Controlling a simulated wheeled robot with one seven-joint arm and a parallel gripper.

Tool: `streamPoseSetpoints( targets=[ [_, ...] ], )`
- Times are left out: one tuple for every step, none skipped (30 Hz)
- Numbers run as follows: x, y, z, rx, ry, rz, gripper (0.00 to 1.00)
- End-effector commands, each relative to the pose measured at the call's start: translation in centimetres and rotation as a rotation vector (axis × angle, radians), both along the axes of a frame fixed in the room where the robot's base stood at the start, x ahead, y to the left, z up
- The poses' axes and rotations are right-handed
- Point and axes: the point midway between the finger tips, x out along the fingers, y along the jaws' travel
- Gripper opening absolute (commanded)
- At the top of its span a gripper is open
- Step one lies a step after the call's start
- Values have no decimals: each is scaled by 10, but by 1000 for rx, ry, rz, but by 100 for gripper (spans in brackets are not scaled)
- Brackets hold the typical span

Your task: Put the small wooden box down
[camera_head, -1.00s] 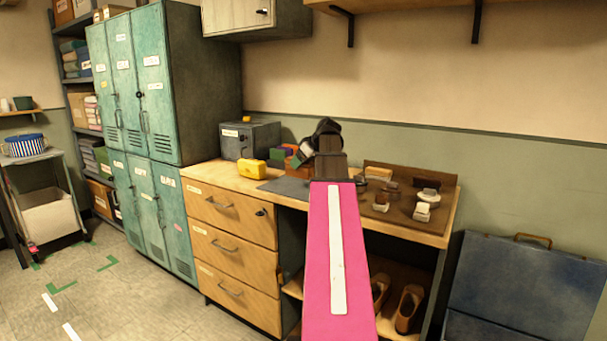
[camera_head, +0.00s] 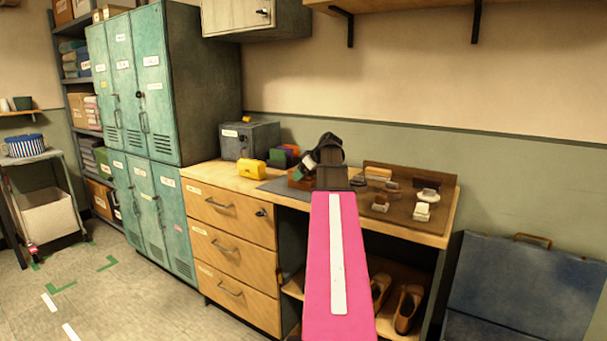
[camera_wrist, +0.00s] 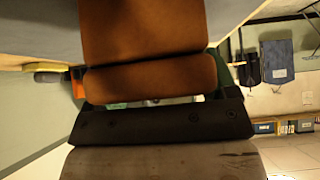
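The small wooden box (camera_head: 299,183) is orange-brown and shows partly in the head view, just below and left of my gripper (camera_head: 306,166), over the right part of the grey mat (camera_head: 277,188). In the wrist view the box (camera_wrist: 150,78) fills the upper middle, close in front of the dark wrist bar. Its brown body has a dark seam across it. My gripper appears shut on the box. The fingertips are mostly hidden, and I cannot tell whether the box touches the mat.
A yellow case (camera_head: 253,169) sits left of the mat, with a grey safe (camera_head: 249,140) behind. A brown board (camera_head: 410,210) with several small items lies to the right. The mat's left part is clear.

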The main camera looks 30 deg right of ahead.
Motion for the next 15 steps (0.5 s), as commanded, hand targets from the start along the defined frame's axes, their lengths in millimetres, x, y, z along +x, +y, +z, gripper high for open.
streamPoseSetpoints(
  targets=[
    [0,0,0,0,0,0,96],
    [0,0,0,0,0,0,99],
    [0,0,0,0,0,0,99],
    [0,0,0,0,0,0,99],
    [0,0,0,0,0,0,99],
    [0,0,0,0,0,0,99],
    [0,0,0,0,0,0,99],
    [0,0,1,0,0,0,99],
    [0,0,1,0,0,0,99],
    [0,0,1,0,0,0,99],
    [0,0,2,0,0,0,99],
    [0,0,4,-1,-1,0,99],
    [-2,-1,5,0,-1,-1,99],
    [-3,-2,7,-1,-2,-1,99],
    [-6,-4,11,-1,-2,-1,99]
  ],
)
